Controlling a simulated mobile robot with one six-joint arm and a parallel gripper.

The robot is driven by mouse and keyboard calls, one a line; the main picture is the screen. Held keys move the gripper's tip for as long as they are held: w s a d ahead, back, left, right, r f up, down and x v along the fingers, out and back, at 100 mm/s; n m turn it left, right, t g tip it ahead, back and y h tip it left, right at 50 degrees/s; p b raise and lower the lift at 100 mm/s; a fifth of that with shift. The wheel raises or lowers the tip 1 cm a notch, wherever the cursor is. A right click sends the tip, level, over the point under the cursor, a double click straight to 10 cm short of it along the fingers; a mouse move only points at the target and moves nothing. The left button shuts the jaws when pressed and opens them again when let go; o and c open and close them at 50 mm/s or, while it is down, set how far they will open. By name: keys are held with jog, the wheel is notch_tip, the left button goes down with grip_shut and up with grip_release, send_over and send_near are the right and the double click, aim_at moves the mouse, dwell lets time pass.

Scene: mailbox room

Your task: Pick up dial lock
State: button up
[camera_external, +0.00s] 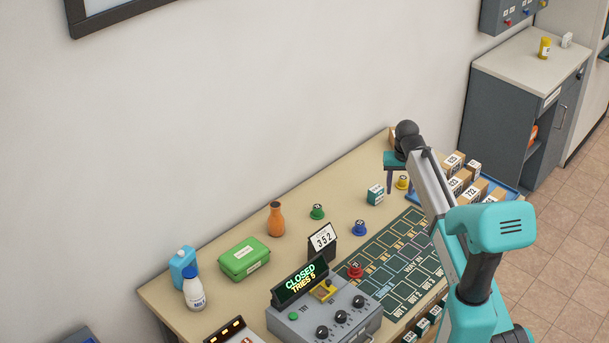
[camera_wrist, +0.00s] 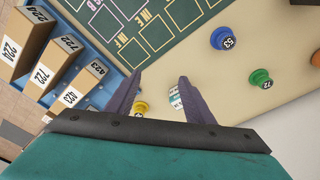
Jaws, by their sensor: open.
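A grey console (camera_external: 345,323) with several black dials and a lit display (camera_external: 299,281) reading "CLOSED TRIES 5" stands at the front of the table in the external view. A small yellow piece (camera_external: 323,291) sits on its top. I cannot tell whether the console or this yellow piece is the dial lock. My gripper (camera_external: 397,186) is open over the table's far end, well away from the console. Its two fingers also show in the wrist view (camera_wrist: 160,80), apart and with nothing gripped. The console is outside the wrist view.
A teal and white box (camera_external: 375,195) and a yellow knob (camera_external: 402,183) are near my gripper. A blue tray (camera_wrist: 113,72) holds several numbered boxes.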

jog(key=s+a+r+n+p, duration=0.1)
jog(key=s+a, duration=0.1)
jog(key=a, duration=0.4)
jog(key=s+a+r+n+g+p, duration=0.1)
jog(key=s+a+n, duration=0.1)
jog(key=a, duration=0.5)
jog(key=shift+s+a+g, duration=0.15)
jog(key=shift+s+g, duration=0.15)
jog(key=shift+s, duration=0.25)
jog(key=shift+f, duration=0.15)
jog(key=p, duration=0.2)
send_over(357, 219)
jog(key=shift+s+f, duration=0.15)
jog(key=shift+f, duration=2)
jog(key=shift+s+f, duration=0.1)
jog(key=shift+f, duration=2)
jog(key=shift+f, duration=0.1)
jog(key=shift+w+f+p, duration=0.15)
jog(key=shift+f+p, duration=0.95)
jog(key=shift+f, duration=1.35)
jog(key=shift+c, duration=0.2)
jog(key=c, duration=0.8)
